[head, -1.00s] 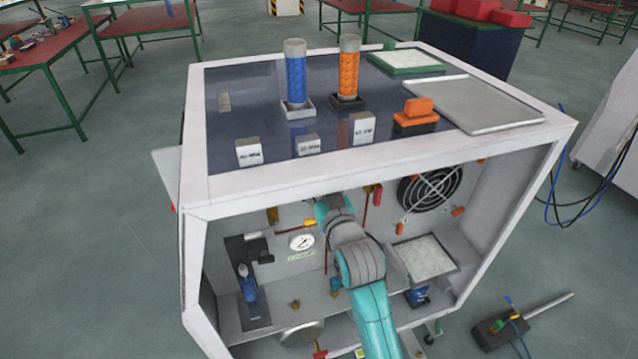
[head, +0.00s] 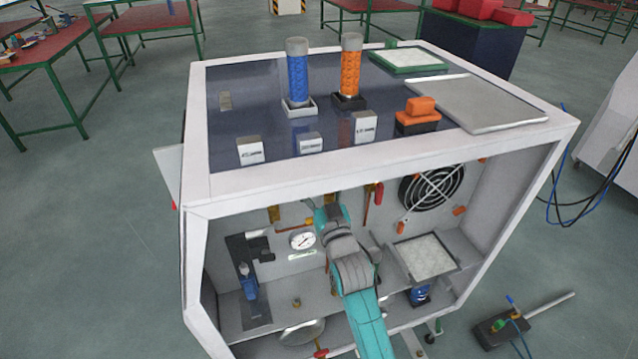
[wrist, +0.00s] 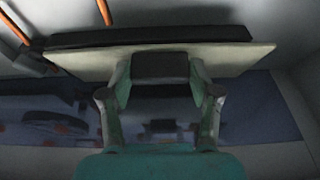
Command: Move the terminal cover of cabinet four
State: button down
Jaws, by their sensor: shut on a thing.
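In the wrist view, my gripper (wrist: 160,62) has its two fingers closed on a dark block-like handle (wrist: 161,70). The handle stands on a pale flat panel (wrist: 235,57) that spans much of the upper picture, with a dark strip along its far edge. The panel appears to be the terminal cover. In the head view, my arm reaches into the open front of the white cabinet (head: 380,175). My fingers and the panel are hidden there behind my arm. No number shows on the cabinet to tell whether it is four.
Inside the cabinet are a round gauge (head: 302,241), a fan (head: 431,187), a white filter pad (head: 424,257) and a blue bottle (head: 249,287). Blue (head: 298,78) and orange (head: 347,72) cylinders and a grey tray (head: 490,102) stand on top. Copper pipes run close by.

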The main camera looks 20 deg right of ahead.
jog(key=shift+w+f+t, duration=0.35)
jog(key=shift+w+t, duration=0.25)
jog(key=shift+t, duration=0.3)
jog(key=shift+w+f+t, duration=0.3)
jog(key=shift+w+t, duration=0.3)
jog(key=shift+t, duration=0.3)
jog(key=shift+c, duration=1.2)
grip_release()
jog(key=v, duration=1.2)
